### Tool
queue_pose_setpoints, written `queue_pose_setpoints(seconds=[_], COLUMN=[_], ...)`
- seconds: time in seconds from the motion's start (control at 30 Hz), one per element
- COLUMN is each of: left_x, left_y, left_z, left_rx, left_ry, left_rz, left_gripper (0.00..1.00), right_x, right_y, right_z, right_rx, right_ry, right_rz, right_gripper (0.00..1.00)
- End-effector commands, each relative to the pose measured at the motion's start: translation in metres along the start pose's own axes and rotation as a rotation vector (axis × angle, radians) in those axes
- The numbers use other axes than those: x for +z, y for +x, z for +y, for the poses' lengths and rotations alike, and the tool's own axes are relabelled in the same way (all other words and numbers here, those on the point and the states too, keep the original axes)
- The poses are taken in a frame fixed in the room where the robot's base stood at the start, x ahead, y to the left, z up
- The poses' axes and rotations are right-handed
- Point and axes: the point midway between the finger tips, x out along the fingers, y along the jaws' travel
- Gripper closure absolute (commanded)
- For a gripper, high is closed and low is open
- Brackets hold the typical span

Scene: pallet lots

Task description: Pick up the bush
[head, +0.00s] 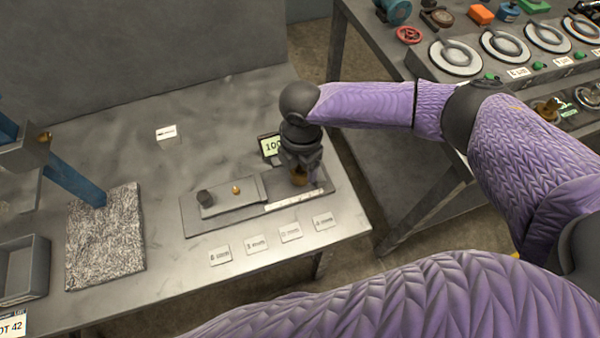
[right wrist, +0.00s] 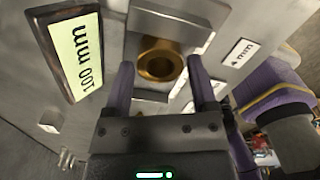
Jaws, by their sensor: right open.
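The bush is a brass ring with a dark bore. In the right wrist view the bush (right wrist: 158,60) lies between and just beyond my fingertips, its open end toward the camera. My right gripper (right wrist: 160,75) is open, with a purple finger on either side of the bush and visible gaps. Whether the fingers reach down around it I cannot tell. My left gripper is out of view.
A display reading 100 mm (head: 269,147) stands close beside the right gripper. A dark knob (head: 204,197) and a small brass piece (head: 236,189) are on the plate. Several labels lie in front. A granite-like block (head: 105,240) and grey bin (head: 24,270) are at left.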

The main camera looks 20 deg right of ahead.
Motion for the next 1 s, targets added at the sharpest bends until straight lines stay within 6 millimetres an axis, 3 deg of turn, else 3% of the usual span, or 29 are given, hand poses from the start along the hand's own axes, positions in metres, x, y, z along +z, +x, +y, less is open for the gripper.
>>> queue_pose_setpoints(seconds=[0.03,0.1,0.33,0.67,0.7,0.9,1.0], left_x=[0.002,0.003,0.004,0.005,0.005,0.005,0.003], left_y=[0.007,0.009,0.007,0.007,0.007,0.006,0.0], left_z=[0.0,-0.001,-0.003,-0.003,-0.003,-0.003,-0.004], left_rx=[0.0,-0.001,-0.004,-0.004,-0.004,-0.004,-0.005], left_ry=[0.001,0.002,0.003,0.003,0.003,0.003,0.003], left_rz=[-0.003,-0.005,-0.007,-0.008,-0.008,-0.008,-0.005], left_gripper=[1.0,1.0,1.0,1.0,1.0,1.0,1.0], right_x=[-0.001,-0.001,-0.001,-0.001,-0.001,-0.001,-0.001], right_y=[0.013,0.019,0.018,0.018,0.018,0.017,0.005], right_z=[0.0,0.0,0.0,0.0,0.0,0.0,0.0], right_rx=[-0.003,-0.001,0.001,0.001,0.001,0.002,0.003], right_ry=[-0.001,-0.001,-0.001,0.0,0.0,0.0,-0.001], right_rz=[0.001,0.001,0.001,0.001,0.001,0.001,0.001], right_gripper=[0.26,0.26,0.26,0.96,1.0,1.0,1.0])
